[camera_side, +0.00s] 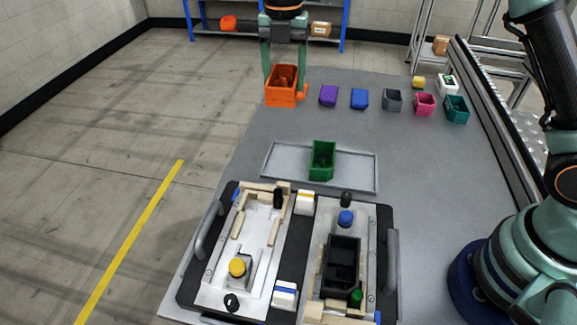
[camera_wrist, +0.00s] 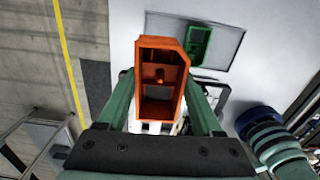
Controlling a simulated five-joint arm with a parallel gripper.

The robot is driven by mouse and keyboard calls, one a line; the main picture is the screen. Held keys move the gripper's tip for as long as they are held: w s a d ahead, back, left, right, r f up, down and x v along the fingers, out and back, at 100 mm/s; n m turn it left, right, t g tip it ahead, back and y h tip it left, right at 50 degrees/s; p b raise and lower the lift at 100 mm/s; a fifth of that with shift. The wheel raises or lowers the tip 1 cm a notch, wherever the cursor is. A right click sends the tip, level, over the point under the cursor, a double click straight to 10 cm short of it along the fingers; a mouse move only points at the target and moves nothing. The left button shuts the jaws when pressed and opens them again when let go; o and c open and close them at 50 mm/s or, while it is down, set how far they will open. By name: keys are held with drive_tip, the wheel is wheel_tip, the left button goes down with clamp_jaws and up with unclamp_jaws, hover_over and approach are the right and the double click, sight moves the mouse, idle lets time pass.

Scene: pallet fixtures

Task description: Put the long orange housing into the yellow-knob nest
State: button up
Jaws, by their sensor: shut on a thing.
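The long orange housing (camera_side: 281,98) is an open-topped box, held upright at the far left end of the table in the side view. My gripper (camera_side: 284,76) is shut on it, with one finger along each long side. In the wrist view the housing (camera_wrist: 160,60) sits between the fingers of my gripper (camera_wrist: 163,108), its hollow inside facing the camera. The yellow-knob nest (camera_side: 257,226) is the left white plate of the fixture, with pale wooden blocks and a yellow knob (camera_side: 237,267). No housing lies in it.
The right nest holds a black housing (camera_side: 343,262), between a blue knob (camera_side: 346,218) and a green knob (camera_side: 355,296). A green housing (camera_side: 322,160) stands in a grey tray (camera_side: 275,165). Several coloured housings, including a purple one (camera_side: 328,95), line the far table.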

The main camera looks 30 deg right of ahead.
drive_tip(key=s+a+f, duration=0.3)
drive_tip(key=s+a, duration=0.4)
drive_tip(key=a, duration=0.1)
drive_tip(key=s+a+f, duration=0.4)
drive_tip(key=s+a, duration=0.3)
drive_tip(key=shift+m, duration=0.3)
drive_tip(key=shift+f, duration=3.65)
drive_tip(key=shift+f, duration=0.6)
drive_tip(key=shift+f, duration=0.25)
drive_tip(key=o, duration=1.5)
wheel_tip(320, 180, up, 12)
drive_tip(key=shift+r, duration=0.1)
